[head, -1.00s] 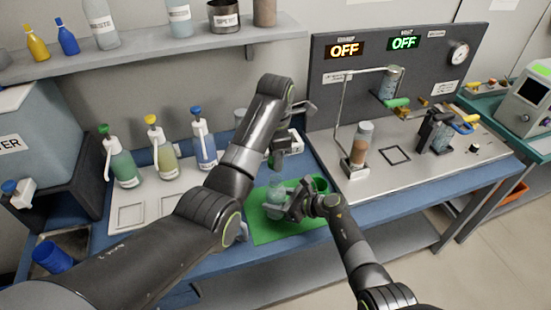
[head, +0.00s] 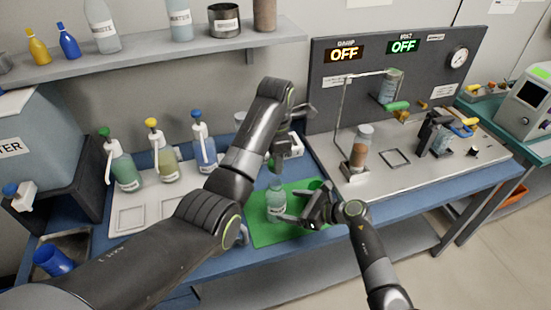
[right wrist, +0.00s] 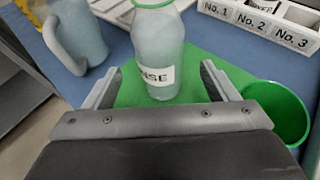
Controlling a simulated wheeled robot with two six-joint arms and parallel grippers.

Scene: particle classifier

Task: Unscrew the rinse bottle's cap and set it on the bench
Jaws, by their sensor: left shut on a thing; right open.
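The rinse bottle (head: 276,204), pale and translucent with a white label, stands upright on a green mat (head: 262,237). In the right wrist view the bottle (right wrist: 160,55) is straight ahead, its top cut off by the frame edge. My left gripper (head: 281,158) is just above the bottle, shut on a small green-tinted thing (head: 271,163), apparently the cap, mostly hidden by the fingers. My right gripper (head: 303,212) is open at the bottle's right side. Its fingers (right wrist: 158,85) lie apart either side of the bottle's lower part, without visible contact.
A green cup (right wrist: 277,112) stands right of the bottle, and a pale blue handled jug (right wrist: 75,38) is left of it. White numbered boxes (right wrist: 262,22) lie behind. Squeeze bottles (head: 125,170) stand on a tray at left. The steel rig plate (head: 425,170) is at right.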

